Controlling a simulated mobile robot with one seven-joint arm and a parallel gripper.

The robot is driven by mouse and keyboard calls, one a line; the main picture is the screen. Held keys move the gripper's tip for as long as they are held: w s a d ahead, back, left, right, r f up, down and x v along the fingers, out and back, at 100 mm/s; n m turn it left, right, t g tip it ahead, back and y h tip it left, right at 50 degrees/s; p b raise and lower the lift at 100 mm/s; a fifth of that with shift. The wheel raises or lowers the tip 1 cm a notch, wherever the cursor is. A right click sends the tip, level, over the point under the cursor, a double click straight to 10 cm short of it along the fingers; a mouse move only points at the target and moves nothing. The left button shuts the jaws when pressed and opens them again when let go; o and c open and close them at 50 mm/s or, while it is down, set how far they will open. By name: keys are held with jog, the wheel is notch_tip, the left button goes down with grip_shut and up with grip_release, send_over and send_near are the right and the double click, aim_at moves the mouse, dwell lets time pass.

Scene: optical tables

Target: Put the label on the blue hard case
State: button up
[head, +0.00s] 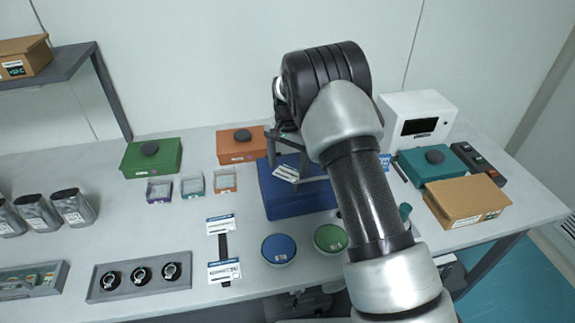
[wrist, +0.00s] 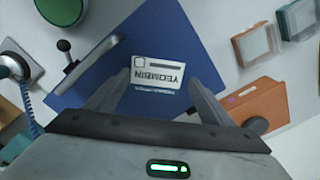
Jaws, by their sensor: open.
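The blue hard case (head: 290,198) lies on the table below my gripper, and its blue top fills the middle of the wrist view (wrist: 150,30). A white label (head: 286,174) with dark print and a teal edge shows against the case top. In the wrist view the label (wrist: 157,74) is between my fingertips, with a gap on each side. It looks flat on the case, though whether it touches all over cannot be told. My gripper (head: 288,166) is open just over the case, its fingers also in the wrist view (wrist: 157,84). My arm hides the case's right side.
Two white cards (head: 220,224) (head: 224,271) lie left of the case. An orange case (head: 241,149) and a green case (head: 152,157) stand behind left. Blue (head: 278,248) and green (head: 330,238) round containers sit in front. A cardboard box (head: 465,203) is at right.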

aim_at(290, 173)
jog(key=shift+s+d+f, duration=0.2)
jog(key=shift+d+f, duration=0.05)
jog(key=shift+f, duration=0.15)
jog(key=shift+s+d+f, duration=0.2)
jog(key=shift+f, duration=0.2)
jog(key=shift+r+g+p, duration=0.3)
jog(key=shift+r+p, duration=0.05)
notch_tip(290, 173, up, 13)
jog(key=s+d+r+n+t, duration=0.1)
jog(key=s+d+r, duration=0.15)
jog(key=r, duration=0.35)
jog(key=s+d+r+t, duration=0.1)
jog(key=s+d+r, duration=0.1)
jog(key=s+r, duration=0.25)
jog(key=s+d+r+n+t, duration=0.15)
jog(key=s+d+r, duration=0.25)
jog(key=s+r, duration=0.4)
jog(key=s+d+f+n+t, duration=0.1)
jog(key=s+n, duration=0.1)
jog(key=s, duration=0.8)
jog(key=s+d+f+n+t, duration=0.1)
jog(key=s+d+f+n, duration=0.1)
jog(key=s, duration=0.8)
jog(key=shift+d+f, duration=0.25)
jog(key=shift+f, duration=0.05)
